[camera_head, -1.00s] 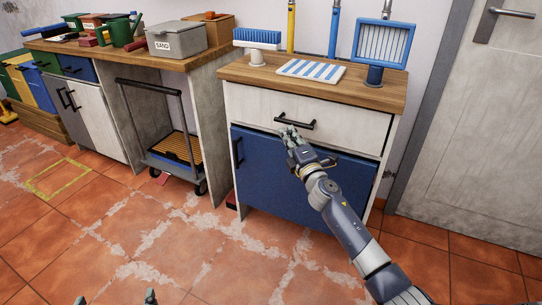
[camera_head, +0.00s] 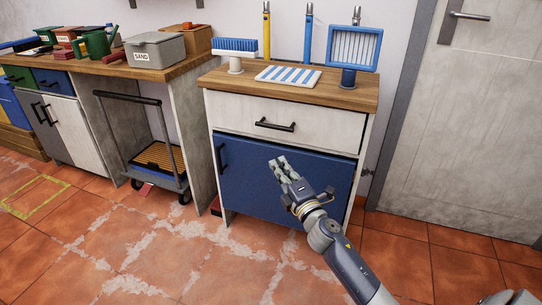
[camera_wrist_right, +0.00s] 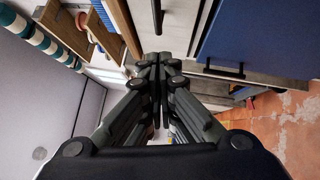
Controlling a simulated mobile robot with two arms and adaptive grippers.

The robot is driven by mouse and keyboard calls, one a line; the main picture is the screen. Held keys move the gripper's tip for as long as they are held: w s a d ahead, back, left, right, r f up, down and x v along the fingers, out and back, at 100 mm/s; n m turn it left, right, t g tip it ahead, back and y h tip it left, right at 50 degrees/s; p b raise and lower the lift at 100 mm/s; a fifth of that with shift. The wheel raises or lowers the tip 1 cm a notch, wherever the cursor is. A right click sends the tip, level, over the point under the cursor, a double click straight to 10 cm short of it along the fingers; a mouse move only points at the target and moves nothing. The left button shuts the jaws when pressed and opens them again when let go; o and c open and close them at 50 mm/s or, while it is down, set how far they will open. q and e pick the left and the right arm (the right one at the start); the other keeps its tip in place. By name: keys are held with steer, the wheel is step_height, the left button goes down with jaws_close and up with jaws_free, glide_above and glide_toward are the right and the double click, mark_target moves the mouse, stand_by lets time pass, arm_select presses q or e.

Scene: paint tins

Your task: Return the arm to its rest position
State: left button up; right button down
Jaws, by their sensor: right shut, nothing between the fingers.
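My right gripper (camera_head: 280,172) is shut and empty in the head view. It is in front of the blue door (camera_head: 250,186) of the wooden-topped cabinet, below the drawer's black handle (camera_head: 275,125) and apart from it. In the right wrist view the gripper's fingers (camera_wrist_right: 155,62) are together with nothing between them. My left gripper is not in view.
The white drawer (camera_head: 325,127) looks closed. A striped cloth (camera_head: 288,76), a blue brush (camera_head: 235,48) and a blue-framed rack (camera_head: 354,48) are on the cabinet top. A trolley (camera_head: 160,158) stands under the left bench. The floor (camera_head: 160,250) in front is clear.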

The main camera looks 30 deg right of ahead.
steer(key=shift+s, duration=0.2)
